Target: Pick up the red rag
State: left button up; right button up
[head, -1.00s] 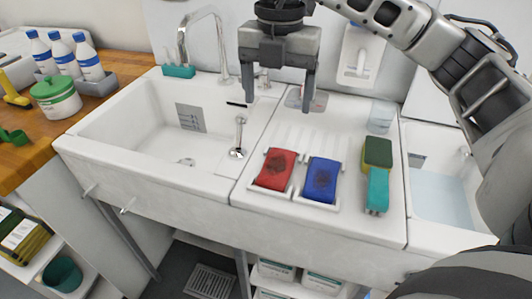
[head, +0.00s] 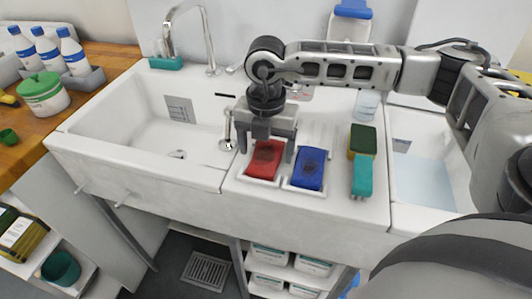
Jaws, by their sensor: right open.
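The red rag (head: 264,163) lies folded in a white holder on the drainboard between the two basins, with a dark patch on its top. My right gripper (head: 264,150) is open and points down over it. One finger is at the rag's left side and the other at its right side, close to its far part. I cannot tell whether the fingers touch the rag. My left gripper is not in view.
A blue rag (head: 309,169) lies in a holder just right of the red one. A sponge (head: 363,140) and a teal brush (head: 362,176) lie further right. The left sink basin (head: 140,125) is empty; the right basin (head: 425,182) holds water. A tall faucet (head: 205,40) stands behind.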

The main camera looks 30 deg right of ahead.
jog(key=shift+f, duration=0.4)
jog(key=c, duration=1.1)
jog(key=shift+r, duration=0.1)
